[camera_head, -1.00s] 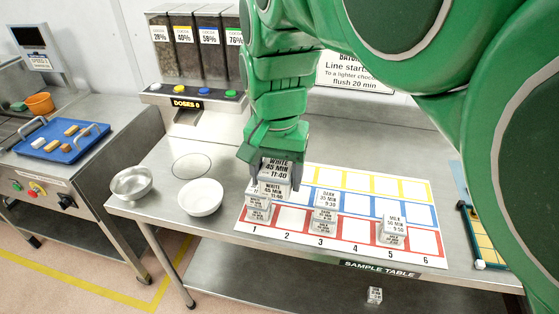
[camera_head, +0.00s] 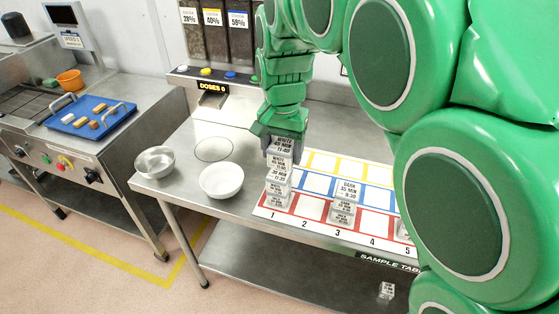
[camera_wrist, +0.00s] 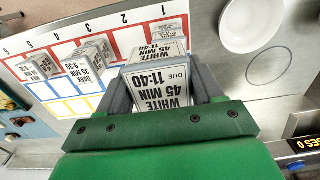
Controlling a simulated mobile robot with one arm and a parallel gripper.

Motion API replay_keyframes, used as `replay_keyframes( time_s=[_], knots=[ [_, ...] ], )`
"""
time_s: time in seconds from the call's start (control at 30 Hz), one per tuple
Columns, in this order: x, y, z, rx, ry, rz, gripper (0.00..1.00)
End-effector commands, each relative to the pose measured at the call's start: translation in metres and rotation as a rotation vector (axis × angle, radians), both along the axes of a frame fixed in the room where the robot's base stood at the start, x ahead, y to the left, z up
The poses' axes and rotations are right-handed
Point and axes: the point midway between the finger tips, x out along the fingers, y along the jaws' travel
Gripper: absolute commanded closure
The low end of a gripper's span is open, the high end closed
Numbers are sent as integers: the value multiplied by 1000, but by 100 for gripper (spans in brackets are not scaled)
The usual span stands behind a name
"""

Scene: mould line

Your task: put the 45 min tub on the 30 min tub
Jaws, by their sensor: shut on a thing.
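My gripper (camera_head: 284,137) is shut on the white 45 min tub (camera_head: 282,148), a clear block-like tub labelled "WHITE 45 MIN 11:40". In the wrist view the tub (camera_wrist: 157,92) sits upright between the two fingers (camera_wrist: 160,85). In the head view it is in line with the tub or tubs (camera_head: 277,190) in column 1 of the sample mat, close above them. Whether the held tub touches what is below cannot be told.
The mat (camera_head: 310,207) also holds a dark 35 min tub (camera_head: 343,208) in column 3 and a tub (camera_head: 404,228) near column 5, partly behind my arm. A white bowl (camera_head: 221,180) and a metal bowl (camera_head: 155,162) stand left. A small tub (camera_head: 387,290) is on the lower shelf.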

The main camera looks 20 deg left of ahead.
Motion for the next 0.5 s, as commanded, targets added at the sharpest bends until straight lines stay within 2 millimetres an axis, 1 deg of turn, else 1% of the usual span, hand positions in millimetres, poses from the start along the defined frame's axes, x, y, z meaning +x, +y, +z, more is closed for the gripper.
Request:
replay_keyframes(
  time_s=[0.03,0.1,0.2,0.5],
  knots=[
    [4,3,-7,-2,4,0,68],
    [8,6,-15,-2,6,0,68],
    [14,10,-22,-1,5,0,68],
    [21,15,-31,0,1,0,68]
  ],
)
